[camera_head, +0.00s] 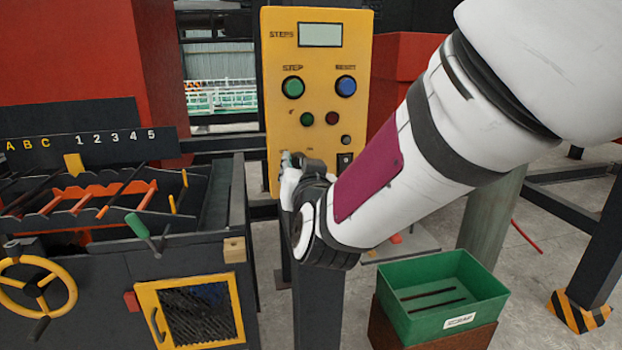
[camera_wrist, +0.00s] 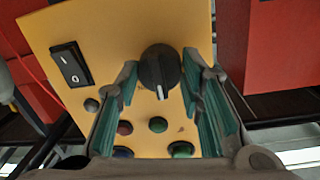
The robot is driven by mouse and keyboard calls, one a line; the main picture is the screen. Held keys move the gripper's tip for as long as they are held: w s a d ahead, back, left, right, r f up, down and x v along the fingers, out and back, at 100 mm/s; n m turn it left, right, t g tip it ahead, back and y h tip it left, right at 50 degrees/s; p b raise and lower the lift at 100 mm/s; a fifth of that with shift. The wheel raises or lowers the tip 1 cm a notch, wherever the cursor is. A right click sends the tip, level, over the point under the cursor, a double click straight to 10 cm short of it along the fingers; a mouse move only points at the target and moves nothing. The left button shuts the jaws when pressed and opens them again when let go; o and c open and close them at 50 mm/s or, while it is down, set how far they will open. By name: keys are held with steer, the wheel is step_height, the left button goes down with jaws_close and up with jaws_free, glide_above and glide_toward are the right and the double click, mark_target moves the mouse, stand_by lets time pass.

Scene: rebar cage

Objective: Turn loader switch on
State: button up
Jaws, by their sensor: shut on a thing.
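The yellow control panel (camera_head: 318,80) stands upright at the centre of the head view. In the wrist view the panel (camera_wrist: 110,35) appears upside down. A black rotary knob (camera_wrist: 160,68) with a white pointer line sits between the green-lined fingers of my gripper (camera_wrist: 161,85), which is shut on it. The pointer line points down in the wrist view. A black rocker switch (camera_wrist: 71,64) is left of the knob there; it is partly visible in the head view (camera_head: 345,160). In the head view my gripper (camera_head: 290,165) covers the panel's lower left and hides the knob.
The panel carries a green button (camera_head: 293,87), a blue button (camera_head: 346,86) and smaller buttons. A dark machine with a yellow handwheel (camera_head: 37,285) stands left. A green bin (camera_head: 440,297) sits at lower right. A grey post (camera_head: 490,210) stands behind my arm.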

steer(key=m+b, duration=0.8)
steer(key=b, duration=0.1)
steer(key=shift+d+y, duration=0.1)
steer(key=shift+y, duration=0.3)
steer(key=shift+m+b, duration=0.3)
steer(key=shift+b, duration=0.05)
steer(key=o, duration=1.2)
steer(key=shift+c, duration=0.2)
steer(key=shift+s, duration=0.1)
steer(key=v, duration=1.1)
steer(key=shift+s+d+r, duration=0.15)
steer(key=shift+s+r, duration=0.15)
